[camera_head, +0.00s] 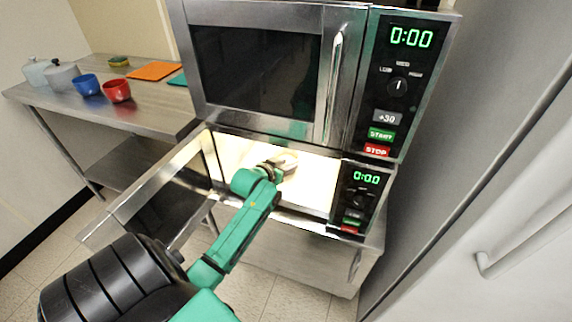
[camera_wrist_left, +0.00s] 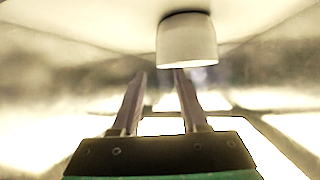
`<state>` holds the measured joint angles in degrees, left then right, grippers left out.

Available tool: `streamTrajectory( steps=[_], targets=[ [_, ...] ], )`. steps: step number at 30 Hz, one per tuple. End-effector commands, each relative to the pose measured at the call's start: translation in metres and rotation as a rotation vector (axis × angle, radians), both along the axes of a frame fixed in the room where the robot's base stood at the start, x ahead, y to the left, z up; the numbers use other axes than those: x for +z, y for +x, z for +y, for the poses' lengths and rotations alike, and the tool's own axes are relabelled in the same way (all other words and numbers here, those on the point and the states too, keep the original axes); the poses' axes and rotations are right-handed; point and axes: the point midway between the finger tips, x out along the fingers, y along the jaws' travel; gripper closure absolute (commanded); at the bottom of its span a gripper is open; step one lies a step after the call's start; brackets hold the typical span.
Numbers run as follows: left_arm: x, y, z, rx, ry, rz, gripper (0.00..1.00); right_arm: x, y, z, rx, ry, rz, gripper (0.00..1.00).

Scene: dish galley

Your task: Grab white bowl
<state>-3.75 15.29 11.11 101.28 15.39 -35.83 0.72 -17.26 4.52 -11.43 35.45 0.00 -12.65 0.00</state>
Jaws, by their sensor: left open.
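The white bowl (camera_wrist_left: 187,43) shows in the left wrist view, near the top and right of centre. It is just beyond my left gripper (camera_wrist_left: 160,76), whose two fingers are apart with nothing between them. The bowl's lower edge in the picture meets the tip of the right-hand finger; I cannot tell whether they touch. In the head view my left gripper (camera_head: 283,163) reaches into the bright interior of the lower microwave (camera_head: 312,180). I cannot clearly make out the bowl there. My right gripper is not in view.
The lower microwave's door (camera_head: 158,182) hangs open on the left, beside my arm. The upper microwave (camera_head: 265,65) is shut. A steel table (camera_head: 150,115) at the left holds a blue bowl (camera_head: 87,85), a red bowl (camera_head: 117,90), lidded pots and an orange mat (camera_head: 153,71).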

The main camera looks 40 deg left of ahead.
Motion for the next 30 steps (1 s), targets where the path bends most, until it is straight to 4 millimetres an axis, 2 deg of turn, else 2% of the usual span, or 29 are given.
streamTrajectory(
  steps=[9, 17, 18, 20, 21, 30],
  targets=[
    [-0.020, 0.046, 0.005, 0.000, 0.001, 0.000, 0.56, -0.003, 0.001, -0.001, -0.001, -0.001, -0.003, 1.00],
    [-0.021, 0.050, 0.006, -0.001, 0.002, 0.000, 0.56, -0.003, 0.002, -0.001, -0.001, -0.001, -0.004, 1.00],
    [-0.022, 0.050, 0.006, -0.001, 0.002, 0.000, 0.72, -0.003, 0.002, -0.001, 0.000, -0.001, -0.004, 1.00],
    [-0.022, 0.050, 0.006, -0.001, 0.002, 0.001, 0.95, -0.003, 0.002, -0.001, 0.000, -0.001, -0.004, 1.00],
    [-0.022, 0.050, 0.006, -0.001, 0.002, 0.001, 1.00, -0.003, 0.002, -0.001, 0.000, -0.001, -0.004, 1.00],
    [-0.022, 0.050, 0.005, 0.000, 0.000, 0.003, 1.00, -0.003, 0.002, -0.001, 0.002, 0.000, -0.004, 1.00]
  ],
)
